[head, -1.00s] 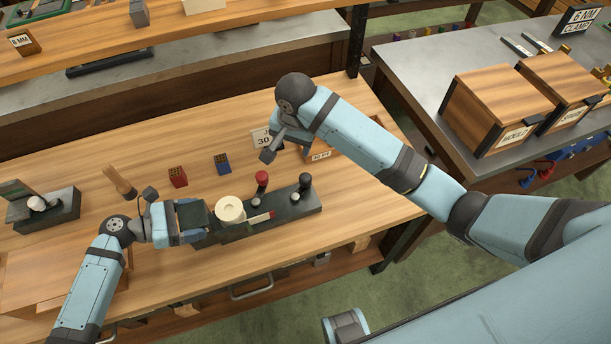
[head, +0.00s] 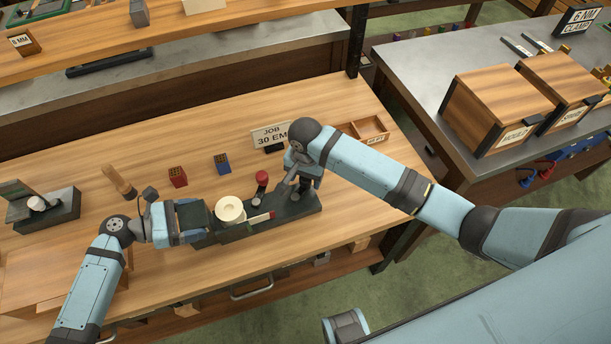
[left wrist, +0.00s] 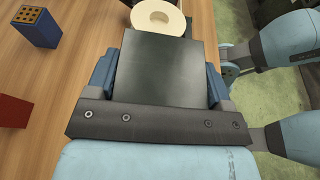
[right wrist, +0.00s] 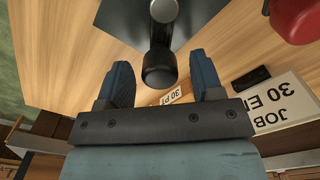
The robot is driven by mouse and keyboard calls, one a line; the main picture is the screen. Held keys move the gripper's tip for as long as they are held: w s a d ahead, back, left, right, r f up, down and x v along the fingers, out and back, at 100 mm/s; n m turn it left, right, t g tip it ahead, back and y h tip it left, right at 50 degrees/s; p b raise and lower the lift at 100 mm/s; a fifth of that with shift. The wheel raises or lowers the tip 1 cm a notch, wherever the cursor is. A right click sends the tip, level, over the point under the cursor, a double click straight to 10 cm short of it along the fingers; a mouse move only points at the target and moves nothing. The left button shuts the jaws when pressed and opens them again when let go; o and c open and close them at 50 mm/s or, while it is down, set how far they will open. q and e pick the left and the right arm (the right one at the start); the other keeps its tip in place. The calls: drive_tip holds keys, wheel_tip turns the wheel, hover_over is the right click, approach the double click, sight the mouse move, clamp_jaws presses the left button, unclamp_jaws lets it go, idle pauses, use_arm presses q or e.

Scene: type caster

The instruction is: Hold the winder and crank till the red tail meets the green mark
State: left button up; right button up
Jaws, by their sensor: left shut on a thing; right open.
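The winder is a long dark base (head: 312,207) with a cream spool (head: 229,208) at its left part. A pale strip with a red tail end (head: 271,215) runs right from the spool. A small greenish spot shows under the strip, too small to be sure of. My left gripper (head: 190,220) is shut on the winder's left end block (left wrist: 160,72), one finger on each side. My right gripper (right wrist: 161,76) is open, with the black knob (right wrist: 159,69) between its fingers, not gripped. In the head view this gripper hides that knob.
A JOB 30 sign (head: 267,136) and a small wooden tray (head: 372,137) are behind. Red (head: 178,177) and blue (head: 221,164) blocks stand behind the spool. The bench front is clear.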

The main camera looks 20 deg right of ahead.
drive_tip(key=shift+f, duration=0.2)
drive_tip(key=shift+c, duration=0.4)
drive_tip(key=c, duration=0.9)
drive_tip(key=shift+o, duration=0.2)
